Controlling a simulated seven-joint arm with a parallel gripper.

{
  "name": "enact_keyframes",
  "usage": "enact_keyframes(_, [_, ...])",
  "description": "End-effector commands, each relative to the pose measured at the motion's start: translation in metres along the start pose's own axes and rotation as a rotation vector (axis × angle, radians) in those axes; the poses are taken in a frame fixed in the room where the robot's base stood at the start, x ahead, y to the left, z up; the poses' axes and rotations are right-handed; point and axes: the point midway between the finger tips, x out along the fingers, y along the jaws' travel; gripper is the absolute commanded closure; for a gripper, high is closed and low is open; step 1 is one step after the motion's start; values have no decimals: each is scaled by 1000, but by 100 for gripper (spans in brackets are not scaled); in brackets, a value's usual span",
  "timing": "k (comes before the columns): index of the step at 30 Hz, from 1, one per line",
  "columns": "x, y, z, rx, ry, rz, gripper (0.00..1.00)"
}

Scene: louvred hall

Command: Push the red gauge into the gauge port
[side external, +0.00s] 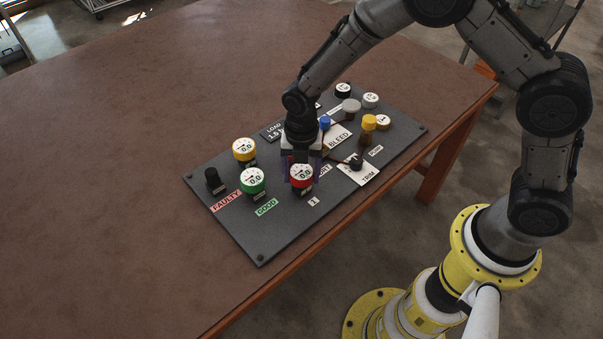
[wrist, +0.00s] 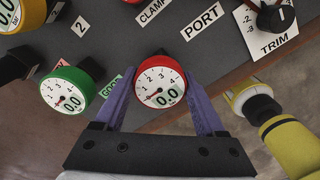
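The red gauge (side external: 301,176), with a round white dial reading 0.0, is near the front edge of the dark panel, behind a label marked 1. In the wrist view the red gauge (wrist: 160,82) is between the two purple fingers of my gripper (wrist: 161,88), which meet its sides. My gripper (side external: 301,168) comes down over it from behind in the side view. I cannot tell whether the gauge's underside touches the panel. The PORT label (wrist: 202,21) shows clearly in the wrist view. The gauge port itself cannot be made out.
The green gauge (side external: 253,181) and yellow gauge (side external: 244,150) stand to the left, with a black knob (side external: 213,180). The TRIM knob (side external: 356,163) and a yellow-capped fitting (side external: 368,124) are to the right. The brown table (side external: 120,170) is bare to the left.

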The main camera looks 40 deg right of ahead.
Motion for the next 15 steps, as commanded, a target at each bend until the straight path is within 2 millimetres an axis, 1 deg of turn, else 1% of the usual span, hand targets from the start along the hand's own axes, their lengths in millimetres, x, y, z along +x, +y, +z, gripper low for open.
enact_keyframes(1, [0,0,0,0,0,0,52])
enact_keyframes(9, [0,0,0,0,0,0,100])
enact_keyframes(15, [-1,1,0,0,-1,2,100])
